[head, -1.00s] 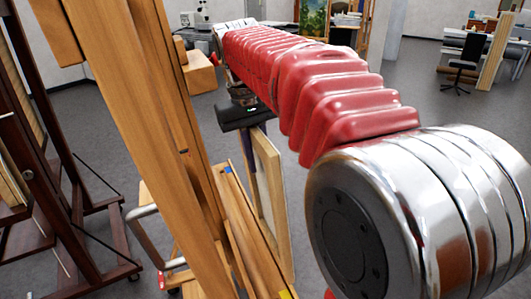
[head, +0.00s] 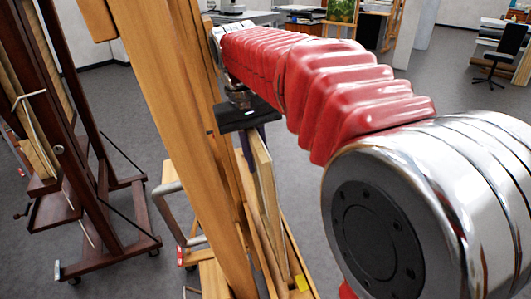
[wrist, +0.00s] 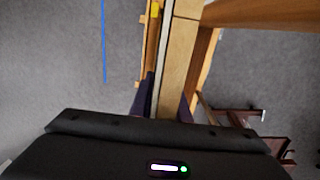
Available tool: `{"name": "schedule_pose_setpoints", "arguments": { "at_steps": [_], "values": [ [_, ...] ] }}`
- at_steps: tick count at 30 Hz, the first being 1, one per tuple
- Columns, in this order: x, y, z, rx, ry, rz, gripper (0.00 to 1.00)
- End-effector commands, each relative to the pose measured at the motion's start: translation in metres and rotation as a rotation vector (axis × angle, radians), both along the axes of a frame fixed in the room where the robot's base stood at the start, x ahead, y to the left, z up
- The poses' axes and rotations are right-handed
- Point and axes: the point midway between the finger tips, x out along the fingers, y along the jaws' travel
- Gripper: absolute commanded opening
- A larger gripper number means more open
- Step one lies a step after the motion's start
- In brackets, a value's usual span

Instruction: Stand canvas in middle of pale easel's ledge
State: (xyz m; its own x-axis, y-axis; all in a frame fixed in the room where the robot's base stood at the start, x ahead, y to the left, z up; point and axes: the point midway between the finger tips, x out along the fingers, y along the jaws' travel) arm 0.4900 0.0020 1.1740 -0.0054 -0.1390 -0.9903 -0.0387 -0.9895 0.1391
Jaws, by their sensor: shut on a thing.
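The canvas (head: 266,190) is a thin panel with a pale wooden frame, standing on edge below my gripper (head: 254,140). My gripper is shut on its upper edge; in the wrist view its dark fingers (wrist: 163,106) lie on both sides of the canvas (wrist: 181,60). The pale easel (head: 172,110) rises close on the left in the head view. Its ledge (head: 312,291) runs below and beside the canvas and bears a yellow mark (head: 301,283). The canvas's lower edge is at or just above the ledge; I cannot tell if they touch.
A dark easel (head: 90,130) on castors stands to the left. A metal tube handle (head: 170,215) shows behind the pale easel's post. A blue line (wrist: 103,40) marks the floor in the wrist view. A black chair (head: 498,55) is far right, with open grey floor between.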

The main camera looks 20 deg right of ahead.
Motion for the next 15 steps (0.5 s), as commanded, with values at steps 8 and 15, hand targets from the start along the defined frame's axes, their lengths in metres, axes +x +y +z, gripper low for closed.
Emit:
{"name": "schedule_pose_setpoints", "arguments": {
  "at_steps": [8, 15],
  "values": [
    [0.0, 0.015, -0.013, 0.0, 0.0, 0.002, 0.0],
    [0.001, 0.018, -0.026, 0.0, 0.0, 0.001, 0.0]
  ]
}}
